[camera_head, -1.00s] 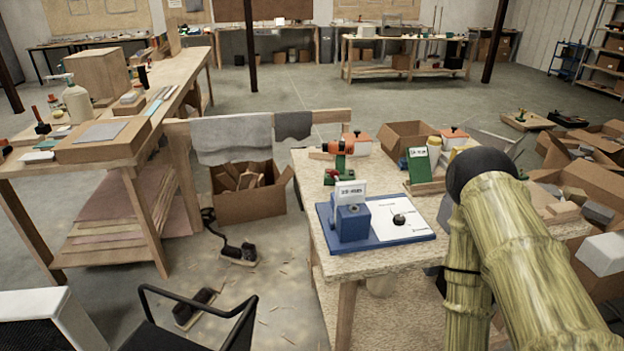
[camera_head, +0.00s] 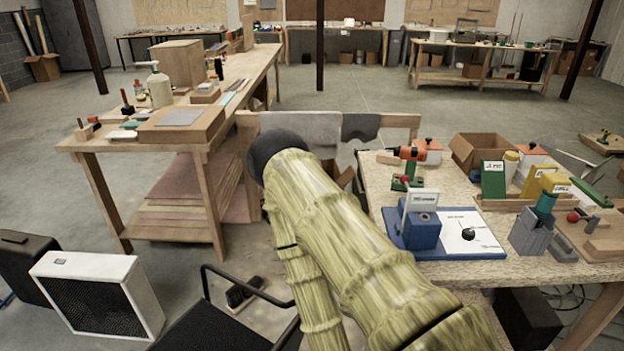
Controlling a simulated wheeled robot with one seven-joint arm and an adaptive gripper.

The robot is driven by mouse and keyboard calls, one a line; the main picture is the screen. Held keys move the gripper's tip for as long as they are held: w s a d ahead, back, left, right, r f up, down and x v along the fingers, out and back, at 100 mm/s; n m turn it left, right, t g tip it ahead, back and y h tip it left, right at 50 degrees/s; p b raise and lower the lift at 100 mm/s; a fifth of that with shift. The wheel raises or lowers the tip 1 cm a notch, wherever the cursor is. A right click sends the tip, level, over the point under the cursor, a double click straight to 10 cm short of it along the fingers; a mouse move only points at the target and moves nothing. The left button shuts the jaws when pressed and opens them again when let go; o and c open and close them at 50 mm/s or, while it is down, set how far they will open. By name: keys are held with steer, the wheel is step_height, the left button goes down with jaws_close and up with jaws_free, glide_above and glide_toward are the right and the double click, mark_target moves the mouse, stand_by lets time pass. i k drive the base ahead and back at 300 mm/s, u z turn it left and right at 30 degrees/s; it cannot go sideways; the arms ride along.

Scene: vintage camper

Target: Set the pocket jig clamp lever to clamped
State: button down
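A blue block with a white sign (camera_head: 424,200) stands on a blue base plate (camera_head: 408,252) on the wooden table at right. It looks like the pocket jig, but the sign is too small to read surely. A white panel (camera_head: 465,226) with a round black knob (camera_head: 468,234) lies on the same plate, right of the block. My arm (camera_head: 350,240), pale and bamboo-like with a dark round joint, crosses the picture centre, left of the jig. My gripper does not show.
Behind the jig are an orange-and-green tool (camera_head: 407,155) and an open cardboard box (camera_head: 478,152). A grey holder (camera_head: 530,230) and a green labelled block (camera_head: 493,180) stand to its right. A long workbench (camera_head: 200,130), a black chair (camera_head: 210,325) and a white boxy unit (camera_head: 100,295) are at left.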

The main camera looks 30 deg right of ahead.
mark_target(404, 179)
steer(key=u, duration=0.55)
steer(key=k, duration=1.95)
steer(key=z, duration=1.1)
steer(key=i, duration=1)
steer(key=u, duration=0.05)
